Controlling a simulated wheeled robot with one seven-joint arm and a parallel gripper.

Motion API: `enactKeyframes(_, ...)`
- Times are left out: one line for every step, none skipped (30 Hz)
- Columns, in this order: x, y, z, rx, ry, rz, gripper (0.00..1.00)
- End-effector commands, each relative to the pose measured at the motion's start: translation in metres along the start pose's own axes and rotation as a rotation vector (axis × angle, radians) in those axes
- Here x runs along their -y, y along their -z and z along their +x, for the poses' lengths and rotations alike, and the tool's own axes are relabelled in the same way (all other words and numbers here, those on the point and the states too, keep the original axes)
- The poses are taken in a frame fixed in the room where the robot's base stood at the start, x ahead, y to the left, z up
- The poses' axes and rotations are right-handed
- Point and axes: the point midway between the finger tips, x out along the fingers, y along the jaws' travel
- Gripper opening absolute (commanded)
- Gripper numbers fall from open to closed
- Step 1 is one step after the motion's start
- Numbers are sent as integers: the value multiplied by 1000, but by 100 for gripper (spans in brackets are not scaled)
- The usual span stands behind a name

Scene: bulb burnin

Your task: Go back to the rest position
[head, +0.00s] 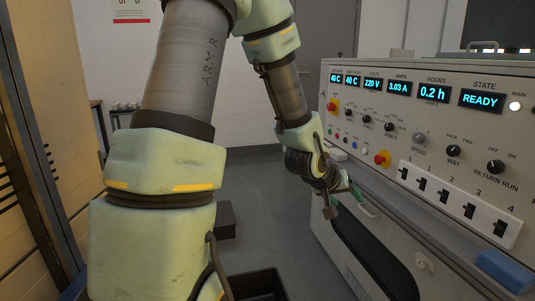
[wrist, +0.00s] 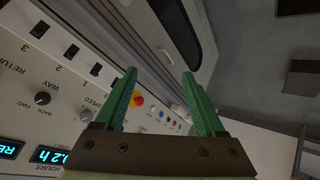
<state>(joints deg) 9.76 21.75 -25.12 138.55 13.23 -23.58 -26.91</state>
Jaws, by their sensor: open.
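My gripper (head: 344,203) hangs in front of the control panel's left part, at the end of my bent arm, in the head view. In the wrist view my gripper (wrist: 160,78) shows two green fingers standing apart with nothing between them. The panel of the white cabinet (head: 440,130) fills the right of the head view. Its displays read 40 C, 40 C, 220 V, 3.03 A, 0.2 h and READY (head: 481,99). The fingers look apart from the panel, though the exact gap is hard to tell.
A row of black numbered switches (head: 447,197) sits low on the panel, with a RETURN RUN knob (head: 496,167) above. A red button (head: 382,158) is near my gripper. A blue object (head: 505,270) lies at lower right. A black crate (head: 258,285) stands on the floor.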

Motion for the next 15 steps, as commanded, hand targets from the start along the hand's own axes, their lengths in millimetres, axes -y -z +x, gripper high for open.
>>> enactKeyframes(33,-1,-16,32,93,12,72)
enactKeyframes(52,-5,-27,60,147,17,72)
enactKeyframes(75,-10,-41,98,212,19,72)
enactKeyframes(91,-14,-53,128,257,16,72)
enactKeyframes(105,-19,-65,157,297,11,72)
enactKeyframes(122,-26,-80,197,343,2,72)
enactKeyframes(132,-32,-92,226,373,-6,72)
enactKeyframes(142,-38,-103,255,399,-16,72)
enactKeyframes(153,-46,-118,292,429,-31,72)
enactKeyframes(160,-51,-130,319,449,-44,72)
enactKeyframes(166,-58,-140,347,465,-58,72)
enactKeyframes(173,-66,-155,382,483,-77,72)
enactKeyframes(177,-73,-165,410,494,-93,72)
enactKeyframes(181,-79,-176,435,502,-111,72)
enactKeyframes(184,-88,-190,469,509,-134,72)
